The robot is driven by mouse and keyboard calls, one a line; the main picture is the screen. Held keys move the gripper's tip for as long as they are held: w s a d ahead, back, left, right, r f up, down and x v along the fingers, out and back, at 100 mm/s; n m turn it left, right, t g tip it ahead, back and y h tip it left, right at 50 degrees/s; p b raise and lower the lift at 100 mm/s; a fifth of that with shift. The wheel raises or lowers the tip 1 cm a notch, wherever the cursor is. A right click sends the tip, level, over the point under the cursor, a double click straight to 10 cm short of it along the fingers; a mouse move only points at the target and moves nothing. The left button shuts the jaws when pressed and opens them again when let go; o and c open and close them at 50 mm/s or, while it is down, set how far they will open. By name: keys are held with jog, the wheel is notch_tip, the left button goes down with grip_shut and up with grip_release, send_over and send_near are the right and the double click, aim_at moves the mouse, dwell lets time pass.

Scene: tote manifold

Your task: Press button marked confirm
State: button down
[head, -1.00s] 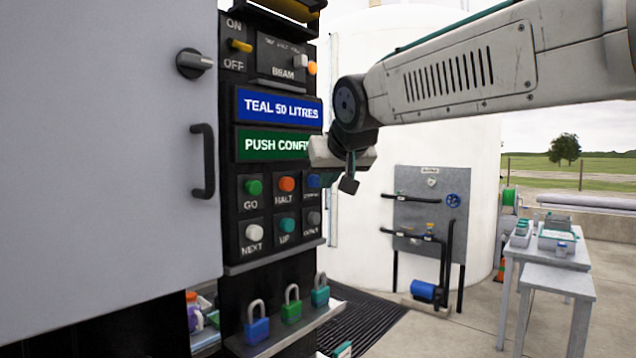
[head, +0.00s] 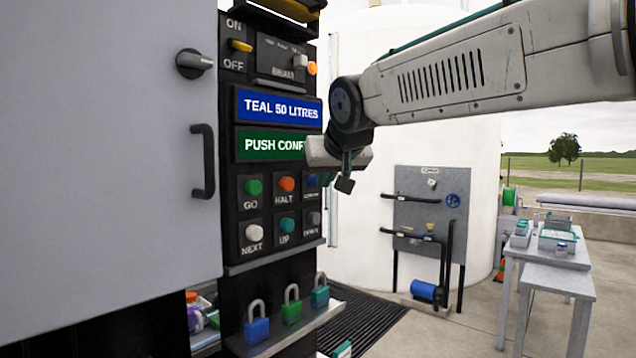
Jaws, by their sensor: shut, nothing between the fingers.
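The black control panel (head: 230,200) carries two rows of buttons. A blue button (head: 313,180) is at the right end of the upper row, beside the green GO button (head: 253,187) and the orange HALT button (head: 287,184). The label under the blue button is too small and blurred to read for sure. A green display (head: 268,146) reads "PUSH CONF", its end hidden behind my gripper. My gripper (head: 345,185) is shut and empty, just right of the blue button in the picture. It appears apart from the panel; the exact gap cannot be told.
The lower row has a white NEXT button (head: 254,232), a teal UP button (head: 287,225) and a grey button (head: 314,218). Several padlocks (head: 257,322) stand on a ledge below. A grey cabinet door (head: 100,150) fills the left. Open ground lies right.

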jog(key=shift+w+a, duration=0.1)
jog(key=shift+a, duration=0.1)
dwell(0.5)
jog(key=shift+s+d, duration=0.6)
jog(key=shift+d, duration=0.2)
jog(key=shift+d, duration=0.1)
jog(key=s+d, duration=0.1)
jog(key=d, duration=0.1)
jog(key=s+d, duration=0.1)
jog(key=s, duration=0.1)
jog(key=shift+d, duration=0.4)
